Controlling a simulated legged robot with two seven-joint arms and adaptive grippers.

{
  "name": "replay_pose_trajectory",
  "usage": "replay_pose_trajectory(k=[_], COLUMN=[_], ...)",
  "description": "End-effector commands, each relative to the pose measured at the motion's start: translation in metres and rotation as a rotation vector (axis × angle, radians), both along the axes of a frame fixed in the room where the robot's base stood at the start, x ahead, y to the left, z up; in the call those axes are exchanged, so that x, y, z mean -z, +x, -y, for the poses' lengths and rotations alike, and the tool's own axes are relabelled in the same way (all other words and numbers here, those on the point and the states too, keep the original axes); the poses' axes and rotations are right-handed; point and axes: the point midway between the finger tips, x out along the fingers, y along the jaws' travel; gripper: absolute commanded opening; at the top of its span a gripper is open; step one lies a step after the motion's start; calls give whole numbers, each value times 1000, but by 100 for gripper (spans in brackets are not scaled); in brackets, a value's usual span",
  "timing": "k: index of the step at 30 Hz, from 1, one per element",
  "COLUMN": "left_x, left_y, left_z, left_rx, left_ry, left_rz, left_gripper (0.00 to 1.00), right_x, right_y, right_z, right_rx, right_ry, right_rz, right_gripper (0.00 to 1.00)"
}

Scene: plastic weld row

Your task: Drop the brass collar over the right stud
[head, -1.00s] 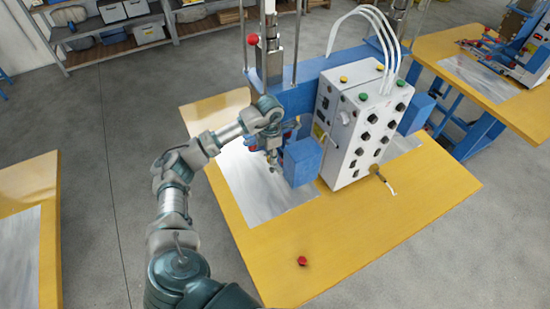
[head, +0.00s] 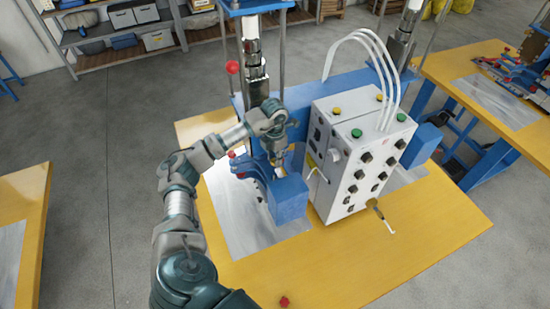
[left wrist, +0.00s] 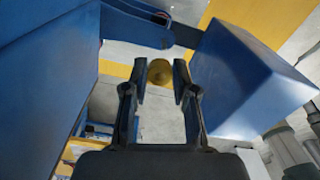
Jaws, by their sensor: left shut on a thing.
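The brass collar (left wrist: 160,72) shows in the left wrist view as a round brass-coloured disc between the tips of my left gripper (left wrist: 159,80), which is shut on it. In the head view my left gripper (head: 281,168) points down at the far top edge of a blue block (head: 288,200), on the left side of the white control box. The collar is too small there to make out clearly. I cannot make out the right stud in either view. My right gripper is not in view.
The white control box (head: 345,185) stands right of the gripper on the yellow table (head: 400,255), with hoses above. A vertical press column (head: 252,65) rises behind the gripper. In the wrist view, blue parts flank the fingers closely on both sides. The table's front is mostly clear.

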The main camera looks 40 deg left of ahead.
Motion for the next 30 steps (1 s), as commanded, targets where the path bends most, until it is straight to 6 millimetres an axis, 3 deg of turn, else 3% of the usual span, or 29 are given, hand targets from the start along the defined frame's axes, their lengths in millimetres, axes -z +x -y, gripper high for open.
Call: replay_pose_trajectory(k=[5,14,24,30], left_x=[7,38,50,49], left_y=[-3,2,0,0], left_z=[2,0,-1,1], left_rx=[2,1,1,1], left_ry=[2,-1,-1,0], left_rz=[1,-1,0,0], left_gripper=[0,0,0,0], right_x=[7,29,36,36], right_y=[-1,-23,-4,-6], right_z=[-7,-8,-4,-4], right_rx=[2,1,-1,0], right_ry=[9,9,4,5], right_rz=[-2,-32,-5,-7], right_gripper=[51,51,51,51])
